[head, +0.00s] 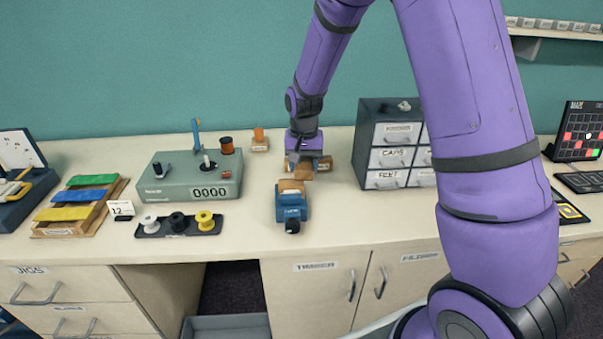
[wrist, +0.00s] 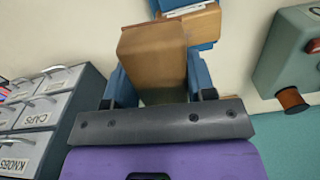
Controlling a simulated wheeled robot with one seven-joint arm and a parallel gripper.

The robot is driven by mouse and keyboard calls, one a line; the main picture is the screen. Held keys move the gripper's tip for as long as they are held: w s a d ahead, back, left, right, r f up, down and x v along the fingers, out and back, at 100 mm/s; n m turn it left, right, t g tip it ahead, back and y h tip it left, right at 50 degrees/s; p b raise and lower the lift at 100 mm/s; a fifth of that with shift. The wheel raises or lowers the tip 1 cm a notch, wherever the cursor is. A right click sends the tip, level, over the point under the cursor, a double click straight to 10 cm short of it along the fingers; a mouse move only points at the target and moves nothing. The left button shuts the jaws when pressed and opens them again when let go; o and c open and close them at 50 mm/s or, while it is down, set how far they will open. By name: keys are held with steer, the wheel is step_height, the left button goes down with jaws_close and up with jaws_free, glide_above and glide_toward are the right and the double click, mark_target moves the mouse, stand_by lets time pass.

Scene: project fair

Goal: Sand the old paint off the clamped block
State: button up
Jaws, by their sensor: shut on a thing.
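My gripper (head: 304,157) is lowered over the bench behind the blue vise (head: 292,207). In the wrist view, the blue fingers of my gripper (wrist: 160,85) are shut on a brown sanding block (wrist: 150,52), one on each side. The clamped block (head: 291,187), tan-brown, sits in the vise's jaws. In the wrist view, the clamped block (wrist: 197,24) is just beyond the sanding block, with blue vise parts around it. The two look close; I cannot tell whether they touch. Any paint left on the clamped block cannot be made out.
A small drawer cabinet (head: 391,138) stands right of my gripper. A green counter box (head: 190,176) stands to the left, with a spool tray (head: 178,225) in front. A small wooden block (head: 260,146) sits at the back. The bench is clear around the vise's front.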

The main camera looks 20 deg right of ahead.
mark_target(304, 162)
steer(key=shift+r, duration=2.2)
